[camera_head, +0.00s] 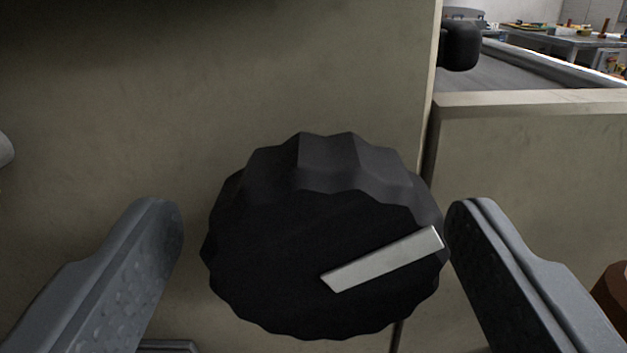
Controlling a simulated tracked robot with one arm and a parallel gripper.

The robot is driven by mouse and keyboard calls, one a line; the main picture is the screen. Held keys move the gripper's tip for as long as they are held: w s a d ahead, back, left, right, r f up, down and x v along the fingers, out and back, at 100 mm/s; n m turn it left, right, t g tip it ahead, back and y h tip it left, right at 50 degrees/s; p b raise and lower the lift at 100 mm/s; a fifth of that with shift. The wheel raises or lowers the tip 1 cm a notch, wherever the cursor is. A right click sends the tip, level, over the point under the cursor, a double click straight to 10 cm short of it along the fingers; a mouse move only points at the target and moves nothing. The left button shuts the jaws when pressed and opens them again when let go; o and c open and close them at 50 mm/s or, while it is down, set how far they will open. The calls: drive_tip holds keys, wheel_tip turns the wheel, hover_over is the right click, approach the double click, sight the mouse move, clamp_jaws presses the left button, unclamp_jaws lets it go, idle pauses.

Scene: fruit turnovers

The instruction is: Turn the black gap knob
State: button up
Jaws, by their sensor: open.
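The black gap knob (280,255) sits in the middle of the view, in front of a beige panel. It is round with a scalloped edge. A pale pointer bar (384,261) on its face runs from near the centre toward the right and slightly up. My gripper (318,225) is open, with one finger on each side of the knob. The left finger stands clear of the knob with a visible gap. The right finger is very close to the knob's right edge; I cannot tell whether it touches.
The beige panel (220,90) fills the background. A lower beige wall (540,150) stands at the right. Beyond it are a dark rounded part (460,45), a grey conveyor-like surface (510,72) and distant tables. A brown object (612,292) shows at the lower right edge.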

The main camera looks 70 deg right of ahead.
drive_tip(key=shift+w+d, duration=0.1)
drive_tip(key=shift+d, duration=0.2)
drive_tip(key=c, duration=1)
drive_tip(key=shift+o, duration=0.2)
drive_tip(key=shift+d+r, duration=0.1)
drive_tip(key=shift+m+b, duration=0.3)
drive_tip(key=shift+b, duration=0.1)
